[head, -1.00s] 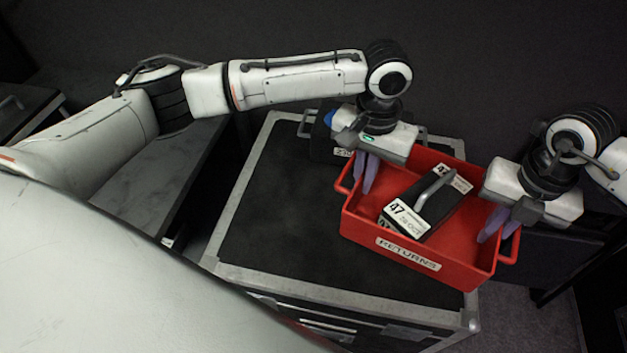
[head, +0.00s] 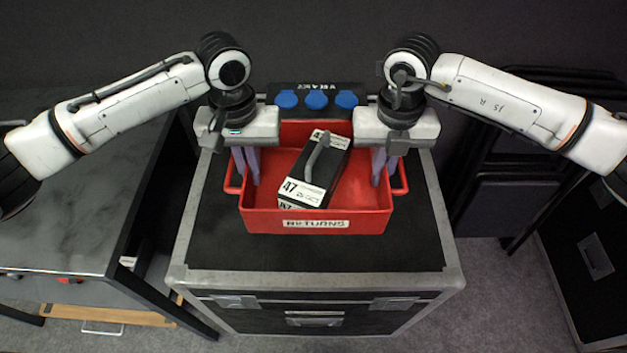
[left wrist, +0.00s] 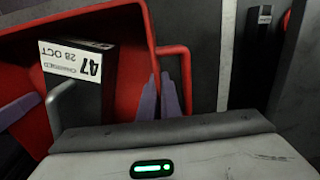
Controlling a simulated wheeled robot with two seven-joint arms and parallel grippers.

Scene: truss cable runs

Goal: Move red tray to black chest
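The red tray (head: 262,222), labelled RETURNS, is level over the black chest (head: 320,258), a case with metal edges. I cannot tell whether its bottom touches the lid. My left gripper (head: 246,168) is shut on the tray's left side, its fingers close together at the wall beside the handle (left wrist: 187,78). My right gripper (head: 383,168) is shut on the tray's right side in the same way. A black box (head: 325,172) with a grey handle and white "47" labels lies inside the tray. It also shows in the left wrist view (left wrist: 88,95).
A black box with blue sockets (head: 317,98) stands at the back of the chest, close behind the tray. A dark table (head: 70,225) is at the left. Folded black chairs (head: 515,170) and another dark case (head: 595,255) are at the right. The chest lid is bare in front.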

